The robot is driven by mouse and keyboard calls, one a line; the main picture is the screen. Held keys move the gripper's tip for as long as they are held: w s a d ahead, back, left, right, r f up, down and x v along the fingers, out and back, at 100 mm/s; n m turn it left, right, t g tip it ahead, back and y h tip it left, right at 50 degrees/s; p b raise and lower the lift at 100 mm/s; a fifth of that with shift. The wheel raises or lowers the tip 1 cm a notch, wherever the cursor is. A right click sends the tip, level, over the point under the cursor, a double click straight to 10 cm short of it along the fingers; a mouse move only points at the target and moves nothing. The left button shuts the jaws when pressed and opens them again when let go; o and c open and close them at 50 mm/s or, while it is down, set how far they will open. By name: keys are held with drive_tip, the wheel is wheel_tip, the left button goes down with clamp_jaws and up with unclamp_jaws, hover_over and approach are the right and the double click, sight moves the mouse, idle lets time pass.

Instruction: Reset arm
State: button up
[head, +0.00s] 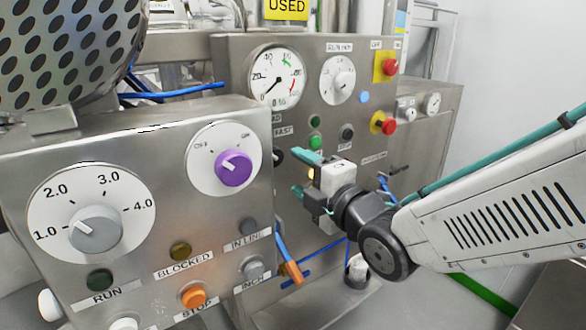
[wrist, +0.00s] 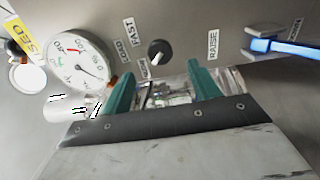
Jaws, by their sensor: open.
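My gripper (head: 304,177) is in the middle right of the head view, with teal fingers apart and nothing between them. It points left, in front of the rear steel control panel (head: 235,70). In the wrist view the two teal fingers of my gripper (wrist: 162,92) stand apart. Between and beyond them are the panel face and shiny metal. A black knob (wrist: 160,52) lies just beyond the gap between the fingers. I cannot tell how far the fingertips are from the panel.
The nearer control box (head: 140,140) at left carries a grey dial knob (head: 95,228), a purple knob (head: 233,168) and an orange button (head: 193,296). The rear panel has a pressure gauge (head: 277,77) and red buttons (head: 389,127). A blue hose with an orange end (head: 291,272) hangs below my gripper.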

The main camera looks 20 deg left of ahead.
drive_tip(key=shift+d, duration=0.1)
drive_tip(key=d+f+m+g+h, duration=0.3)
drive_tip(key=f+m+h, duration=0.25)
drive_tip(key=f, duration=0.35)
drive_tip(key=s+d+f+m+g+h, duration=0.1)
drive_tip(key=s+d+f+m+h, duration=0.1)
drive_tip(key=d+m, duration=0.3)
drive_tip(key=s+d+f+m+g+h, duration=0.1)
drive_tip(key=s+d+m+h, duration=0.15)
drive_tip(key=d, duration=0.45)
drive_tip(key=s+d+r+m+g+h, duration=0.2)
drive_tip(key=s+d+m, duration=0.5)
drive_tip(key=d, duration=0.4)
drive_tip(key=s+d+r+m+g+h, duration=0.1)
drive_tip(key=s+d+r+m+g, duration=0.2)
drive_tip(key=s+d+m, duration=0.5)
drive_tip(key=s+d+r, duration=0.1)
drive_tip(key=d, duration=0.3)
drive_tip(key=shift+s+d+r+h, duration=0.15)
drive_tip(key=shift+s+r+h, duration=0.05)
drive_tip(key=shift+s+h, duration=0.2)
drive_tip(key=shift+c, duration=0.3)
